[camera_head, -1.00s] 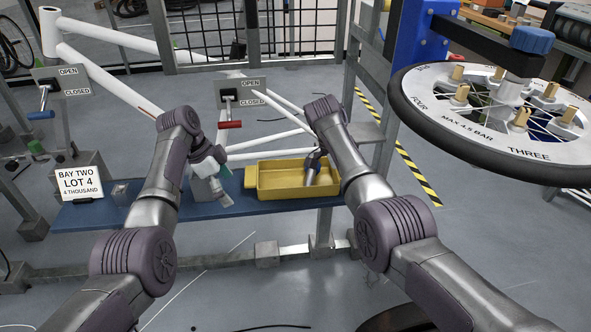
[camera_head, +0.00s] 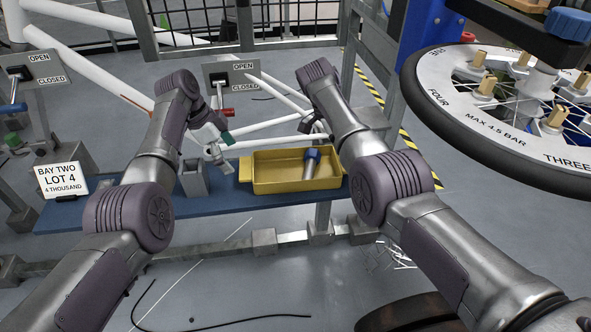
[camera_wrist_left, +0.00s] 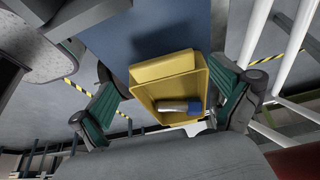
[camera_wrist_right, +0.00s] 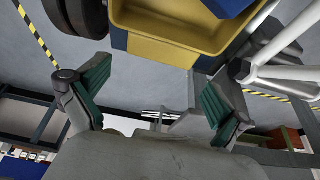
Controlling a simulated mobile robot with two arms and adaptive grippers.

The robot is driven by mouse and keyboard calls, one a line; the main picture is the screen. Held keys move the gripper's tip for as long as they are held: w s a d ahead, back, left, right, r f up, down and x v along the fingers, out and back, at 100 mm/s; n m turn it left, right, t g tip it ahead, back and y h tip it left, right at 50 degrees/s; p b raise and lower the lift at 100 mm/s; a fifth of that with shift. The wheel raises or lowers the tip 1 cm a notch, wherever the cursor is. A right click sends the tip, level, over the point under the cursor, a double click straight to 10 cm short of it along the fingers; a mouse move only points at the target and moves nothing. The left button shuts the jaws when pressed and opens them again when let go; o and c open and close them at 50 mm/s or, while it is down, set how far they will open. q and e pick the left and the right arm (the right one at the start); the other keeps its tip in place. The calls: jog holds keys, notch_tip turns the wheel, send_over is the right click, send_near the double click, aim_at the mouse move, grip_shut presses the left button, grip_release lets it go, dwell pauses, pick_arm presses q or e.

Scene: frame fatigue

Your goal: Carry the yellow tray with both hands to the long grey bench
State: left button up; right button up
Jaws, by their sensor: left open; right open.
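The yellow tray (camera_head: 262,186) sits on a blue shelf (camera_head: 220,199), with a silver cylinder with a blue end (camera_head: 311,163) lying inside. My left gripper (camera_head: 217,147) is open, above and left of the tray's left end, apart from it. In the left wrist view the tray (camera_wrist_left: 165,70) shows beyond and between the open fingers (camera_wrist_left: 165,80). My right gripper (camera_wrist_right: 155,75) is open and empty; the tray's wall (camera_wrist_right: 165,48) is ahead of it in the right wrist view. In the head view its arm partly hides it near the tray's right end. I cannot make out a long grey bench.
A grey open block (camera_head: 194,180) and a "BAY TWO LOT 4" sign (camera_head: 61,181) stand left of the tray. Behind are white frame tubes and a lever panel (camera_head: 232,74). A large wheel (camera_head: 500,110) overhangs the right side. Grey floor lies beyond the shelf.

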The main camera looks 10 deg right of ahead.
aim_at(241, 167)
pick_arm(q)
jog(key=shift+x, duration=3.15)
pick_arm(e)
jog(key=shift+x, duration=3.05)
jog(key=shift+d, duration=0.1)
pick_arm(q)
jog(key=c, duration=1.1)
pick_arm(e)
jog(key=c, duration=1.1)
pick_arm(q)
jog(key=shift+r, duration=0.1)
pick_arm(e)
jog(key=shift+r, duration=0.1)
